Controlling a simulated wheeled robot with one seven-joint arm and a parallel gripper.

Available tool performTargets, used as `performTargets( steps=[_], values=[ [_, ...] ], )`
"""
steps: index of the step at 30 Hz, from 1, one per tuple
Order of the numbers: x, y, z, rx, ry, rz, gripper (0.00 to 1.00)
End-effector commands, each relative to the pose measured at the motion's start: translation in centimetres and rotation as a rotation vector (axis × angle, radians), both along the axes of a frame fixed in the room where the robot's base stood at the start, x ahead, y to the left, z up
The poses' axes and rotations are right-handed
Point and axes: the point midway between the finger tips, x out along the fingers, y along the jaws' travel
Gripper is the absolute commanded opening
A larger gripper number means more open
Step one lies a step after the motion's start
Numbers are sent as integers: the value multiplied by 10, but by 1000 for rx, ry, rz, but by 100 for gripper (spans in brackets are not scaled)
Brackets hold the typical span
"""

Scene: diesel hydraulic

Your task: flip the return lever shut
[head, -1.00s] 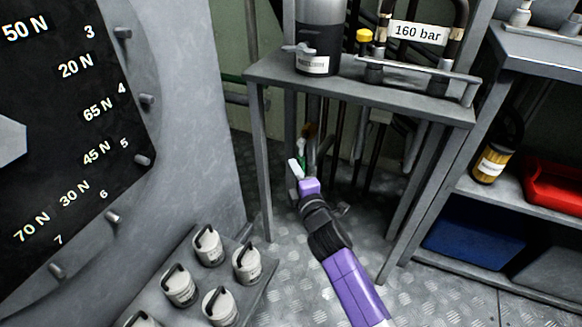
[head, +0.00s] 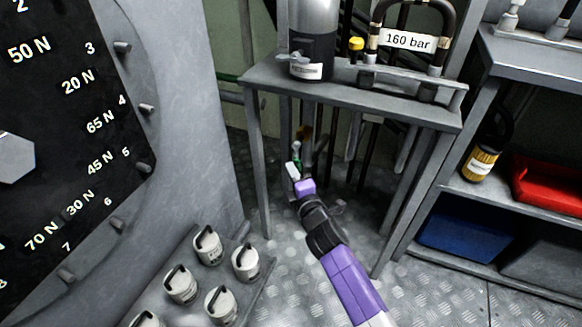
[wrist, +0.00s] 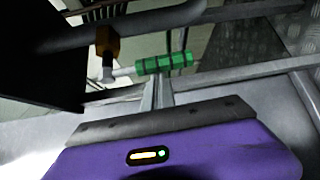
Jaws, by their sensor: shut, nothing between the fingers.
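The lever with a ribbed green grip (wrist: 164,63) lies nearly level across the upper middle of the wrist view. Its pale rod runs left to a small fitting below an orange-brown block (wrist: 107,42). In the head view the green grip (head: 297,155) is small and partly hidden, under the grey bench. My gripper (head: 292,170) reaches in under the bench from below, with its tips close to the grip. In the wrist view its fingers (wrist: 157,91) are together and empty, just below the grip. I cannot tell whether they touch it.
The grey bench (head: 300,83) carries a dark cylinder (head: 313,60) and a hose labelled 160 bar. Its legs and several pipes surround my gripper. A shelf with blue (head: 465,233) and red bins stands right. Capped weights (head: 208,246) and a large dial panel (head: 75,120) are left.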

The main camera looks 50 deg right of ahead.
Motion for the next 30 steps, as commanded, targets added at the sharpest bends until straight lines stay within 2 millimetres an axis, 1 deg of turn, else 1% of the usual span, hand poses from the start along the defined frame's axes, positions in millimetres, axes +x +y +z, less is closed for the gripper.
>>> performTargets(
  steps=[1, 9, 30],
  values=[
    [-2, -1, 5, -2, 13, -2, 0],
    [-9, -4, 10, -36, 107, -3, 0],
    [-33, -14, 18, -165, 461, -4, 0]
  ],
)
